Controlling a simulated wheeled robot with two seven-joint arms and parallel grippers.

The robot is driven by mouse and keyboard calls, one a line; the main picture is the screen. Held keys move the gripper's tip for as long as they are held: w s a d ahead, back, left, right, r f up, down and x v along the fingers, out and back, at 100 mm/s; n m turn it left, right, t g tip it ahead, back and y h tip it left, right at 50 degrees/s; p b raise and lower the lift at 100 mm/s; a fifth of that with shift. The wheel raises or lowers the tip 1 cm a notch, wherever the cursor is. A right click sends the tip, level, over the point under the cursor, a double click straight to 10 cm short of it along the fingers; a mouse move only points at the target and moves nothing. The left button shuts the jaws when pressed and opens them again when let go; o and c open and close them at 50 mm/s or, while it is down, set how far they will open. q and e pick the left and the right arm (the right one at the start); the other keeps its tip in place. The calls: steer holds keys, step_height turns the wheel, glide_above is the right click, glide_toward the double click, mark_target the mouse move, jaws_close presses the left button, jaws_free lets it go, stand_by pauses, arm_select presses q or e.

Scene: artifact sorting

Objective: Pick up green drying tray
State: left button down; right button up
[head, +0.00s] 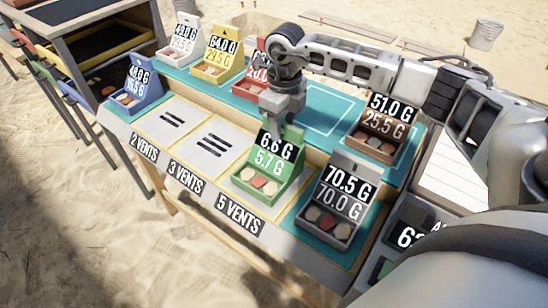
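The green drying tray (254,183) stands on the front row of the table, on the pad marked 5 VENTS. Its upright back panel reads 6.6 G and 5.7 G, and a few reddish and pale pieces lie in its front. My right gripper (281,117) points down at the top edge of that panel and hides part of it. Its fingers overlap the panel's top in the picture; I cannot tell whether they grip it or only stand over or behind it. My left gripper is out of view.
A dark grey tray (325,232) stands close to the right of the green one, and a brown tray (372,146) behind it. Red (245,90), yellow (208,72), white (176,55) and blue (138,101) trays stand further left. The pads marked 2 VENTS (166,120) and 3 VENTS (206,146) are empty.

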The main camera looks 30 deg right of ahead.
jaws_close()
steer(key=shift+r, duration=0.25)
